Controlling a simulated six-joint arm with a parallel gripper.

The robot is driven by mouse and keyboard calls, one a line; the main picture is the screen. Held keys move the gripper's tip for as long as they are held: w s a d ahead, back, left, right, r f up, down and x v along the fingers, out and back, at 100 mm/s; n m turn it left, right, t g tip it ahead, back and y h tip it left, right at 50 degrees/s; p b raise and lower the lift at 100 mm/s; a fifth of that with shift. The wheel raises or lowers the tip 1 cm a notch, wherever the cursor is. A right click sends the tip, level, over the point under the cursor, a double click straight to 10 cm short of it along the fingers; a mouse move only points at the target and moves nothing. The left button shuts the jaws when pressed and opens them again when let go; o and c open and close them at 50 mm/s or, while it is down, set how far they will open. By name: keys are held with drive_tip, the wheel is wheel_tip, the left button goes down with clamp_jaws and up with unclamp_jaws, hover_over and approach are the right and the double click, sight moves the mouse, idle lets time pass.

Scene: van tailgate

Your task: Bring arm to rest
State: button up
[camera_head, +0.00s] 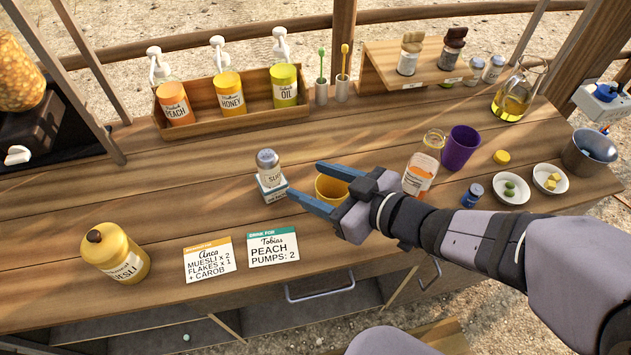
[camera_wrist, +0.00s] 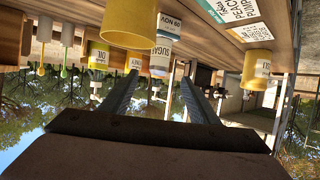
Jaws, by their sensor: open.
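My gripper (camera_head: 308,186) is open, with two blue-grey fingers spread apart and nothing between them. In the head view it reaches in from the right over the wooden counter (camera_head: 200,215). A yellow cup (camera_head: 329,190) stands behind and partly hidden by the fingers. A sugar shaker (camera_head: 268,165) stands on a small labelled block just left of the fingertips. In the wrist view the picture is upside down; my fingers (camera_wrist: 160,100) are apart, with the yellow cup (camera_wrist: 130,22) and the sugar shaker (camera_wrist: 161,52) above them.
Two order cards (camera_head: 209,259) and a muesli jar (camera_head: 115,253) lie or stand at the front left. A wooden pump box (camera_head: 202,111) stands at the back. A bottle (camera_head: 420,176), a purple cup (camera_head: 460,148) and two small bowls (camera_head: 511,190) stand near my arm. The counter's left middle is clear.

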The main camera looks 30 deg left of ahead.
drive_tip(key=w+d+r+m+t+h+p, duration=0.3)
drive_tip(key=w+d+r+m+t+h, duration=0.15)
drive_tip(key=w+d, duration=0.55)
drive_tip(key=w+d+r+m+t+h+p, duration=0.3)
drive_tip(key=w+d+r+m+t, duration=0.25)
drive_tip(key=w+d, duration=0.45)
drive_tip(key=s+d+f+m+g+h+b, duration=0.2)
drive_tip(key=s+d+f+g+h, duration=0.15)
drive_tip(key=d+f, duration=0.35)
drive_tip(key=s+d+f+m+g+h+b, duration=0.2)
drive_tip(key=s+d+f, duration=0.25)
drive_tip(key=f, duration=0.35)
drive_tip(key=s+d+f+m+g+b, duration=0.1)
drive_tip(key=s+d+f+g, duration=0.1)
drive_tip(key=s, duration=0.4)
drive_tip(key=s+d+f+m+g+b, duration=0.1)
drive_tip(key=s+d+f+g, duration=0.1)
drive_tip(key=s+f+g, duration=0.2)
drive_tip(key=s, duration=0.2)
drive_tip(key=shift+s+d+f, duration=0.3)
drive_tip(key=shift+s+d, duration=0.05)
drive_tip(key=shift+s, duration=0.05)
